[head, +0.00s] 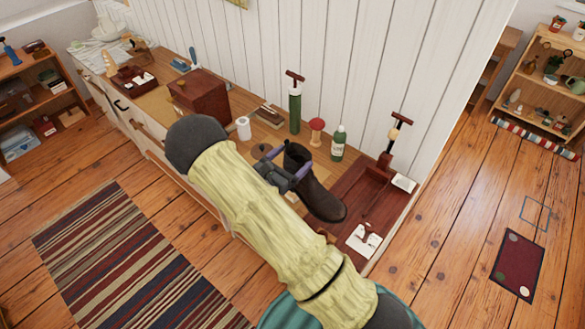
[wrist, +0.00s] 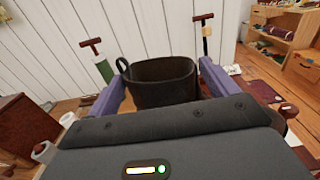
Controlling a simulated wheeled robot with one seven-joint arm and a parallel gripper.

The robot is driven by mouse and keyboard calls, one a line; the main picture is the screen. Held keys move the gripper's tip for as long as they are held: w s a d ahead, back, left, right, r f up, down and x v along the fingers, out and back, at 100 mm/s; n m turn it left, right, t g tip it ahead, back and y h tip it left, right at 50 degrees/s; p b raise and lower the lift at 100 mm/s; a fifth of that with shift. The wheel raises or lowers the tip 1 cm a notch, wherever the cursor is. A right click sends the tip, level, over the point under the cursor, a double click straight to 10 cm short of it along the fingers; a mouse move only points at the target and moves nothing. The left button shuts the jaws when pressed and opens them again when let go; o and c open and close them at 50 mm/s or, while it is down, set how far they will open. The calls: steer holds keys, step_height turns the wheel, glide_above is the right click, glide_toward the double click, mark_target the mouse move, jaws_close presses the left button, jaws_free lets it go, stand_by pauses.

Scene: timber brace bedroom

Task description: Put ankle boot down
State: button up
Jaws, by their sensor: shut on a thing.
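A dark brown ankle boot (head: 318,196) shows in the head view at the right part of the long wooden dresser top, its toe pointing to the lower right. My gripper (head: 287,176) is shut on the boot's shaft. In the wrist view the boot's open top (wrist: 163,82) with a pull loop sits between the purple fingers of my gripper (wrist: 160,92). The boot looks upright beside a dark red wooden tray (head: 362,200). I cannot tell whether its sole touches the surface. My arm hides part of the dresser front.
A green pump bottle (head: 338,143), a red mushroom-shaped item (head: 316,131) and a green cylinder with a T-handle (head: 295,108) stand behind the boot. A white roll (head: 243,128) and a dark red box (head: 199,95) are to the left. White cards (head: 363,240) lie at the tray's front end.

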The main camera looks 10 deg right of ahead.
mark_target(291, 172)
steer(key=shift+d, duration=0.15)
step_height(291, 172, down, 4)
steer(key=shift+r+p, duration=0.2)
steer(key=shift+p, duration=0.5)
steer(key=shift+f, duration=0.25)
steer(key=shift+f+b, duration=0.6)
steer(key=o, duration=1.7)
